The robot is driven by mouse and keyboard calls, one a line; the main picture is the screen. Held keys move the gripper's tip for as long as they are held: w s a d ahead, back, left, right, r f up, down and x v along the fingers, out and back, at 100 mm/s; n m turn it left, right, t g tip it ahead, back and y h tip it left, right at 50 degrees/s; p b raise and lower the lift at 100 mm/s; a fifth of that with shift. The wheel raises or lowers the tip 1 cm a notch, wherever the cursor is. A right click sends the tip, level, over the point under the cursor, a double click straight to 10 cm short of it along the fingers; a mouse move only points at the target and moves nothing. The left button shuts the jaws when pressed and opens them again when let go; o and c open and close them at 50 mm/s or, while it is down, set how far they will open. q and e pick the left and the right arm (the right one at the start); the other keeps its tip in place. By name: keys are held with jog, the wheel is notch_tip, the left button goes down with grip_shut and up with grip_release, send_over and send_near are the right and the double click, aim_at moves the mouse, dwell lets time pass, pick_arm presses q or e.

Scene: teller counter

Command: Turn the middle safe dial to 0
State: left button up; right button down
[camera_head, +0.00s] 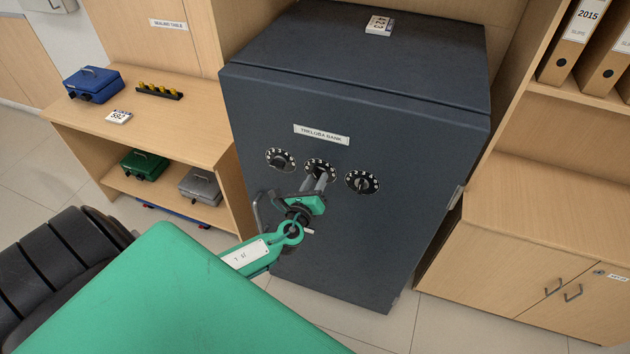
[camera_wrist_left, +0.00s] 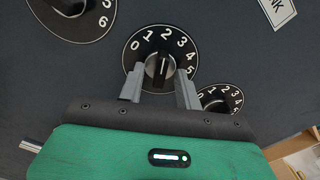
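The middle safe dial (camera_head: 320,164) is on the dark safe door, between the left dial (camera_head: 280,159) and the right dial (camera_head: 362,182). In the left wrist view the middle dial's black knob (camera_wrist_left: 160,70) has a white mark pointing up, close to the 2. The 0 is at its upper left. My green left gripper (camera_head: 318,183) is at this dial. In the left wrist view its two grey fingers (camera_wrist_left: 160,83) are apart, one on each side of the knob, with a gap visible. Contact cannot be told. My right gripper is not in view.
The safe (camera_head: 400,130) has a door handle (camera_head: 259,212) left of my gripper and a number card (camera_head: 380,25) on top. A wooden table (camera_head: 200,115) with cash boxes stands at left. A wooden cabinet (camera_head: 530,250) stands at right.

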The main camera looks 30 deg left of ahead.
pick_arm(q)
jog(key=shift+c, duration=0.4)
grip_shut()
jog(key=shift+f+n+b, duration=0.2)
jog(key=shift+n+b, duration=0.4)
jog(key=shift+b, duration=0.3)
jog(key=n+b, duration=0.6)
jog(key=n, duration=0.1)
jog(key=shift+r+n+b, duration=0.1)
jog(key=shift+n+b, duration=0.2)
jog(key=shift+r+n+b, duration=0.1)
jog(key=shift+n+b, duration=0.5)
jog(key=shift+n, duration=1)
